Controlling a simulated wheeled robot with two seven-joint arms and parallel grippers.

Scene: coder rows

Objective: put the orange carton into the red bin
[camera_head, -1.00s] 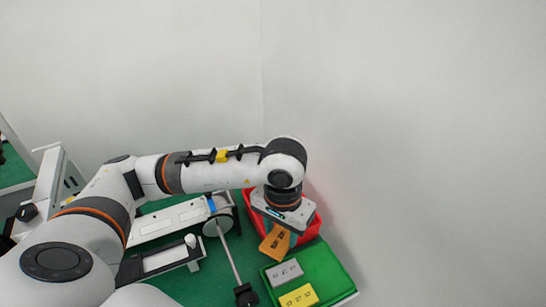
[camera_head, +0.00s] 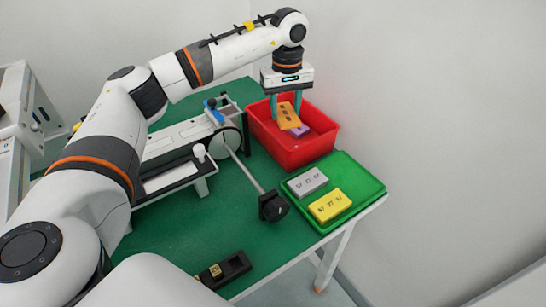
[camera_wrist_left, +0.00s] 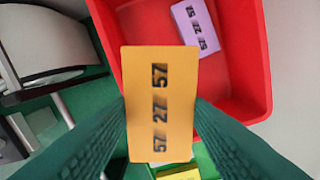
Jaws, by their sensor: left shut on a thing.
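The orange carton (camera_head: 288,116) is held by my left gripper (camera_head: 287,108), whose green fingers are shut on it. In the head view the carton is tilted and hangs over the red bin (camera_head: 292,155). In the left wrist view the carton (camera_wrist_left: 160,100) sits between the two fingers (camera_wrist_left: 160,115), with printed numbers facing the camera. Part of the red bin (camera_wrist_left: 245,85) shows behind it. A purple carton (camera_head: 303,130) lies inside the bin; it also shows in the left wrist view (camera_wrist_left: 196,27). My right gripper is not in view.
A green tray (camera_head: 365,185) beside the bin holds a grey carton (camera_head: 308,181) and a yellow carton (camera_head: 330,205). A machine with a round drum (camera_head: 225,141) and a rod with a black knob (camera_head: 272,207) stands left of the bin. A black holder (camera_head: 225,270) lies near the table's front edge.

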